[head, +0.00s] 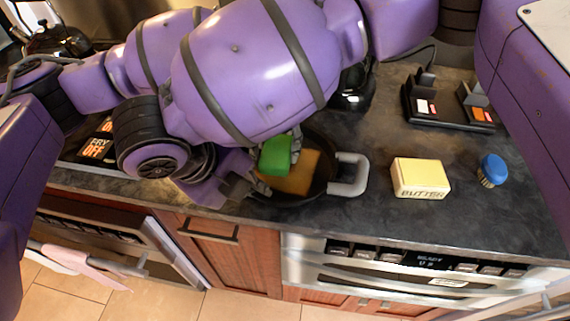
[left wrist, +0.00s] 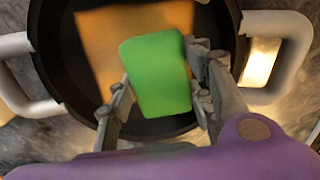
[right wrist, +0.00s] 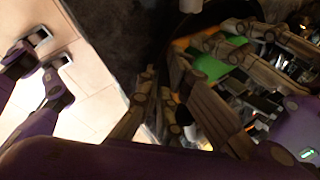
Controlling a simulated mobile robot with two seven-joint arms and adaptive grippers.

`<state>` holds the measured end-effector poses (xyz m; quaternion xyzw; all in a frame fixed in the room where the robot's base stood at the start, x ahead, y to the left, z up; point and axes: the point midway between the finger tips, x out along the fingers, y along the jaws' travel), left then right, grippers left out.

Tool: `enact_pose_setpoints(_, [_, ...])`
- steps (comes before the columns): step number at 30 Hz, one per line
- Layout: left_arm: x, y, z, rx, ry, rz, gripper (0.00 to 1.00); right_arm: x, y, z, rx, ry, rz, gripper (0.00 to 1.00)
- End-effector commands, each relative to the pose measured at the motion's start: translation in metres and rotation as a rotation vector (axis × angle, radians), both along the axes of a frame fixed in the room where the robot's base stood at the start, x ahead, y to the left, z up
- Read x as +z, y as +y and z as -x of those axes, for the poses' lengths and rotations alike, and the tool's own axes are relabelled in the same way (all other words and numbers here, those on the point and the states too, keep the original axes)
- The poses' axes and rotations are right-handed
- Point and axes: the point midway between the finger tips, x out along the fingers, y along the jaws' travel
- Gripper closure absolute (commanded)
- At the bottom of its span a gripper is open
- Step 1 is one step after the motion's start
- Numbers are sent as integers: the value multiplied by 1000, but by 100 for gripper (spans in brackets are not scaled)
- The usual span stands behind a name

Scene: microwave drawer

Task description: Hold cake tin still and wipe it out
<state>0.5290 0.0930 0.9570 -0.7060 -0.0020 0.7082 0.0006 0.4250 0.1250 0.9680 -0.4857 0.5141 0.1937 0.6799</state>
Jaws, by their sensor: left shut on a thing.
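The cake tin, a round black pan with two grey handles, stands on the dark counter; its right handle (head: 351,175) is clear in the head view. A flat tan-orange patch (head: 298,176) covers part of its floor. A green sponge (head: 276,155) is over the tin. In the left wrist view my left gripper (left wrist: 160,82) is shut on the sponge (left wrist: 158,75), one finger on each side. My right gripper (right wrist: 168,88) has its fingers beside the dark counter edge, near the tin; what lies between them is unclear. My arms hide the tin's far left side.
A yellow butter block (head: 420,178) and a blue-topped brush (head: 491,170) stand right of the tin. A black device (head: 447,104) is farther back. The counter's front edge, with an oven front (head: 420,262) below, is close to the tin. Open counter lies between tin and butter.

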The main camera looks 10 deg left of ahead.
Motion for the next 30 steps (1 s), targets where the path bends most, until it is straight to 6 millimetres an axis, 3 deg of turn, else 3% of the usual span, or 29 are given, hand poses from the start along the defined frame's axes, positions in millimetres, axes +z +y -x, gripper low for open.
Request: enact_pose_setpoints(30, [-3, -45, 7, -3, 0, 4, 100, -1, 1, 1, 3, 1, -2, 100])
